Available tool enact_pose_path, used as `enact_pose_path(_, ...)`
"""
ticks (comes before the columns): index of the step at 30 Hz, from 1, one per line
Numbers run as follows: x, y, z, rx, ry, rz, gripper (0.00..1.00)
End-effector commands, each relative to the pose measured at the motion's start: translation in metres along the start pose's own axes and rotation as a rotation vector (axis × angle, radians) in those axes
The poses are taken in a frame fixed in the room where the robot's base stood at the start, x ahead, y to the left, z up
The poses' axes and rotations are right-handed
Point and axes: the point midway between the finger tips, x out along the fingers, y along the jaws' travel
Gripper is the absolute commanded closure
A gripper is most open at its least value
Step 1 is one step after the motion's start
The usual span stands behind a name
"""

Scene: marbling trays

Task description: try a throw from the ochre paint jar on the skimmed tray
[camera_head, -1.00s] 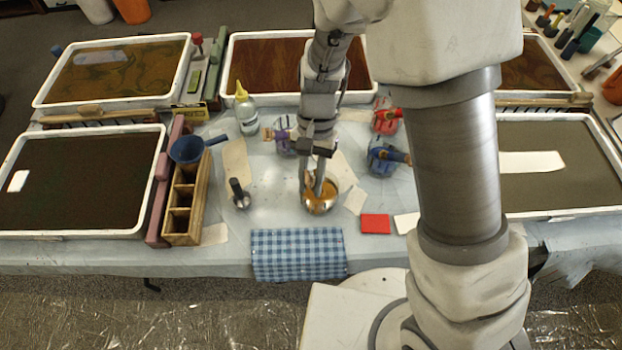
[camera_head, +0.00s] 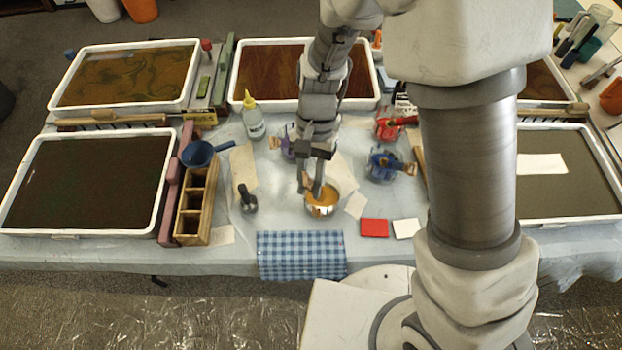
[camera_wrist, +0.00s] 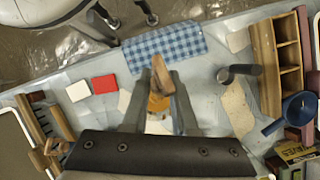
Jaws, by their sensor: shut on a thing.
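The ochre paint jar (camera_head: 322,211), round and shiny with ochre inside, stands at the middle front of the table. My gripper (camera_head: 314,178) points down at it and is shut on a brown brush-like tool (camera_wrist: 161,72). The tool's lower end is hard to see, so I cannot tell how deep it sits in the jar. Ochre also shows between the fingers in the wrist view. The front left tray (camera_head: 160,190) holds a plain dark surface. The front right tray (camera_head: 570,220) holds a plain grey-brown surface with a white patch. I cannot tell which is the skimmed one.
Red (camera_head: 388,128), blue (camera_head: 380,168) and purple (camera_head: 288,148) jars stand behind the ochre jar. A yellow-tipped bottle (camera_head: 253,122), a wooden rack (camera_head: 197,205), a blue cup (camera_head: 200,154) and a dark upright tool (camera_head: 247,202) stand to its left. A checked cloth (camera_head: 300,255) lies in front.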

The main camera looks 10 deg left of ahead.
Motion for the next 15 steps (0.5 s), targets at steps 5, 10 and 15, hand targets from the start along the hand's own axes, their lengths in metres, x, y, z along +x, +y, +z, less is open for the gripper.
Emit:
enact_pose_path(5,-0.011,0.0,0.009,0.0,0.0,0.0,1.0)
enact_pose_path(10,-0.019,0.0,0.015,-0.002,0.0,0.0,1.0)
enact_pose_path(15,-0.025,0.0,0.021,-0.002,0.0,0.0,1.0)
